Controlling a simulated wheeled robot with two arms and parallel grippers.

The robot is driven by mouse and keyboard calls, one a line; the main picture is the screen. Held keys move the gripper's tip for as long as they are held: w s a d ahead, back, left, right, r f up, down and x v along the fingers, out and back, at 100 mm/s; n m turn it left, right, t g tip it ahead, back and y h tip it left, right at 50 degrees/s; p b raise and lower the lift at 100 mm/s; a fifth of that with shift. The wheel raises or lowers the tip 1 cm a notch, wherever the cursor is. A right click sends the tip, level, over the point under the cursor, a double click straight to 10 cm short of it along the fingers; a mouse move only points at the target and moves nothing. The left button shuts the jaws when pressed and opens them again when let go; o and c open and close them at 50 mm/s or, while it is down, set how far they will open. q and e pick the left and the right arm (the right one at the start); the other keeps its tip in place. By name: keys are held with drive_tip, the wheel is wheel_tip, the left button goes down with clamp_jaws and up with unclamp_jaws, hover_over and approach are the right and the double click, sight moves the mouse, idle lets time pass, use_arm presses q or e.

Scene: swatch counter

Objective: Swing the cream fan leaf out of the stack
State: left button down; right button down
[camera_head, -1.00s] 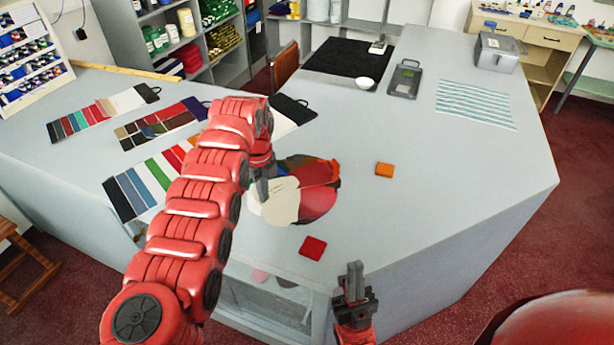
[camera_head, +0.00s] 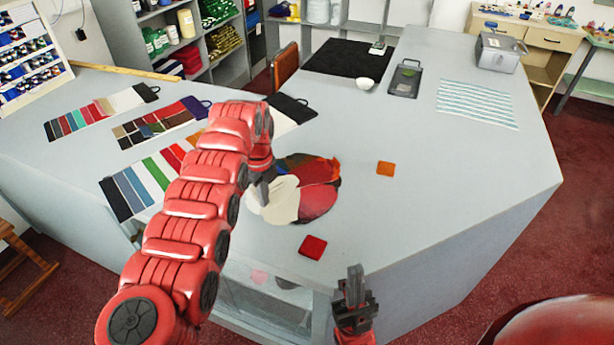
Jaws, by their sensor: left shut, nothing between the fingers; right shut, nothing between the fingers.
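The cream fan leaf (camera_head: 283,203) lies at the lower left of a fan stack on the grey counter and sticks out past the other leaves. Red and dark leaves (camera_head: 318,170) show behind it and to its right. My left gripper (camera_head: 263,196) is shut and empty, pointing down at the left edge of the cream leaf. Whether its tips touch the leaf I cannot tell; my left arm hides part of that side. My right gripper (camera_head: 354,285) is shut and empty, in front of the counter's front edge, well apart from the stack.
A red square swatch (camera_head: 312,247) lies in front of the stack, and an orange one (camera_head: 385,168) to its right. Several swatch boards (camera_head: 142,183) lie at the left. The counter (camera_head: 440,190) is clear to the right.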

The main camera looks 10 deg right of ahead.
use_arm(q)
drive_tip(key=shift+f, duration=0.1)
drive_tip(key=shift+r+p, duration=0.3)
drive_tip(key=shift+p, duration=0.2)
drive_tip(key=shift+s+d+r+p, duration=0.1)
drive_tip(key=shift+s+r+p, duration=0.15)
drive_tip(key=shift+p, duration=0.35)
drive_tip(key=shift+r, duration=0.5)
wheel_tip(320, 180, up, 6)
drive_tip(key=shift+f+p, duration=0.1)
drive_tip(key=shift+p, duration=0.3)
